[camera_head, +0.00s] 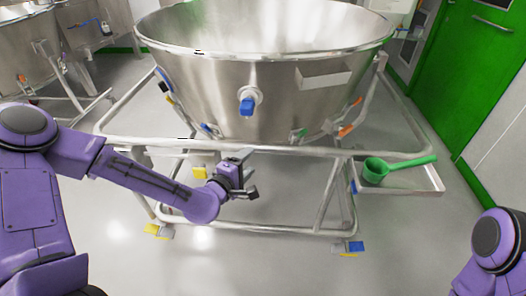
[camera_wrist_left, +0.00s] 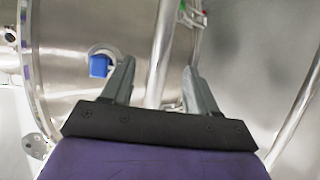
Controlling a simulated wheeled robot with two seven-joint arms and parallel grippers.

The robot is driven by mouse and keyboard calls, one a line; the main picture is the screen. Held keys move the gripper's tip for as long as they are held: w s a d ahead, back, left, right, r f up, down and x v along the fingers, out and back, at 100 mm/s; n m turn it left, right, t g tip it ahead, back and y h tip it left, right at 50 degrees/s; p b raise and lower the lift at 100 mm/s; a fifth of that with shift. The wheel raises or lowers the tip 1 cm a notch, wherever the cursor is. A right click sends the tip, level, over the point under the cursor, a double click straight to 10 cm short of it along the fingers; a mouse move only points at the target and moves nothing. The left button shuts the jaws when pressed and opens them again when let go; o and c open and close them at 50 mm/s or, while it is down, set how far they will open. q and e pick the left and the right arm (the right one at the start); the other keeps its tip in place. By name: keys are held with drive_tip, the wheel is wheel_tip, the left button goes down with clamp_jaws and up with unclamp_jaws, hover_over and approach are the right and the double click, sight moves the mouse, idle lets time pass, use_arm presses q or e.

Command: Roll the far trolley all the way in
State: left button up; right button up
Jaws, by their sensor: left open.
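A large steel bowl trolley (camera_head: 270,100) stands right in front of me on a tubular frame, with a front rail (camera_head: 290,151) running across below the bowl. Another steel bowl trolley (camera_head: 22,50) stands farther back at the upper left, partly cut off. My left gripper (camera_head: 247,174) is open and empty, at the front rail left of its middle. In the left wrist view, a steel tube (camera_wrist_left: 160,60) shows between the two open fingers; I cannot tell whether they touch it. My right gripper is out of view; only part of that arm shows.
A side tray (camera_head: 415,180) on the near trolley's right holds a green scoop (camera_head: 385,168). Castors with blue and yellow pedals (camera_head: 356,246) stand on the grey floor. A green door (camera_head: 480,60) is at the right. The floor in front is clear.

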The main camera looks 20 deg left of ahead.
sight(260, 150)
use_arm(q)
drive_tip(key=x, duration=1)
drive_tip(key=shift+f+b, duration=0.15)
drive_tip(key=shift+b, duration=0.2)
drive_tip(key=shift+c, duration=0.2)
clamp_jaws()
